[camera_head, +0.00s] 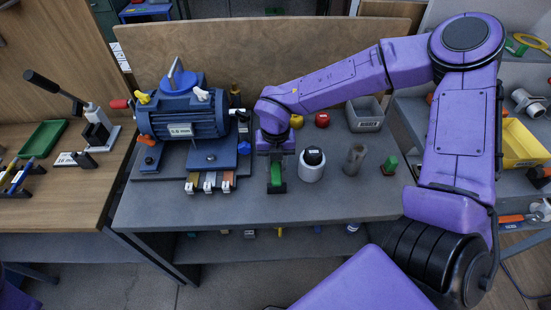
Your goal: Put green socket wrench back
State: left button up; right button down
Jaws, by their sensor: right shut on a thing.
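My right gripper (277,184) points down over the grey workbench, just right of the blue motor. It is shut on a green piece, which I take to be the green socket wrench (276,174); only a small part of it shows between the dark fingers. I cannot tell whether it touches the bench top. My left gripper is not in view.
The blue motor (185,115) stands left of the gripper, with several coloured blocks (209,183) in front. A white round container (311,166) and a grey cylinder (354,160) stand close on the right. A grey bin (365,115) is behind. The bench front (330,205) is clear.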

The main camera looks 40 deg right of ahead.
jog(key=shift+f, duration=0.35)
jog(key=shift+c, duration=1.1)
grip_release()
jog(key=shift+r, duration=0.1)
jog(key=shift+r+p, duration=2.6)
jog(key=shift+r, duration=0.4)
